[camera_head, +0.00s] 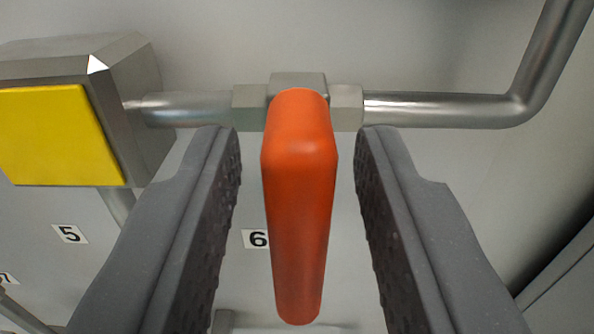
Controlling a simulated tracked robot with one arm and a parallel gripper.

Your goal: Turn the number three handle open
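An orange-red handle (299,205) stands in the middle of the view, its long grip running down the picture from a metal valve body (298,88) on a horizontal pipe. My gripper (298,150) is open, with one dark grey finger on each side of the handle. A gap shows between the handle and each finger. A label "6" (255,239) is on the panel behind, partly covered by the handle. No number three shows in this view.
A metal box with a yellow face (60,136) is at the left, joined to the pipe (440,108), which bends upward at the right. A label "5" (69,234) is at the left. A grey panel (370,40) lies behind. A dark edge runs along the lower right.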

